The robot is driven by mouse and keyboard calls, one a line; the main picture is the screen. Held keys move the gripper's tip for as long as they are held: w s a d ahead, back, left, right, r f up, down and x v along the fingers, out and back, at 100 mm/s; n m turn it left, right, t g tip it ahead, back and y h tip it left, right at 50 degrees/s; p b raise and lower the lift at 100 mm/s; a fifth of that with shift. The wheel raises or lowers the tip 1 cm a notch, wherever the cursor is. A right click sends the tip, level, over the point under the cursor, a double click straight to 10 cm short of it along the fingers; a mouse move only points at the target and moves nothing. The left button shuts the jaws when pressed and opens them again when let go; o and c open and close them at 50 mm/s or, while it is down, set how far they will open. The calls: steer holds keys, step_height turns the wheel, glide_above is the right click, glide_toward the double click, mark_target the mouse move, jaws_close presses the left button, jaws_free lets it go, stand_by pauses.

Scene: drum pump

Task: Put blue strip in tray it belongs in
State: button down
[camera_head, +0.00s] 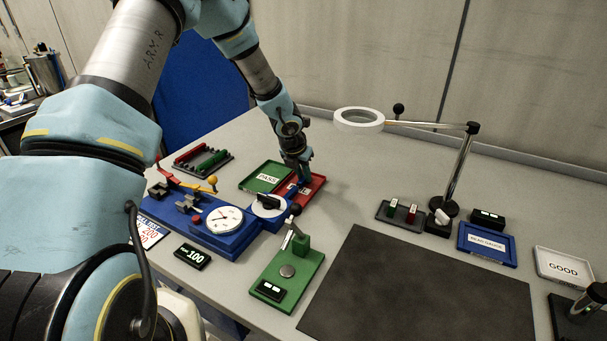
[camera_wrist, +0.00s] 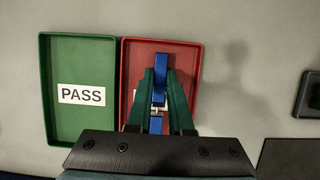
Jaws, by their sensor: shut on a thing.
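My gripper (camera_wrist: 160,92) is shut on the blue strip (camera_wrist: 161,65), which stands out between its green fingertips in the wrist view. The strip and fingers are over the red tray (camera_wrist: 188,62); I cannot tell whether the strip touches the tray floor. The red tray's label is mostly hidden behind the fingers. The green tray (camera_wrist: 58,125), labelled PASS, lies directly left of the red one and looks empty. In the head view my gripper (camera_head: 299,181) reaches down at the red tray (camera_head: 316,187), beside the green PASS tray (camera_head: 252,184).
A blue test device with a dial (camera_head: 224,219) stands in front of the trays, and a dark rack with red and green strips (camera_head: 205,160) is to their left. A green fixture (camera_head: 303,275) is nearer. A ring lamp (camera_head: 359,119) hangs at the right. Bare table lies right of the red tray.

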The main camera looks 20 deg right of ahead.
mark_target(303, 178)
steer(key=shift+c, duration=2.1)
jaws_free()
steer(key=shift+r, duration=0.1)
step_height(303, 178, up, 6)
steer(key=p, duration=0.6)
steer(key=shift+f, duration=0.25)
steer(key=shift+r, duration=1.15)
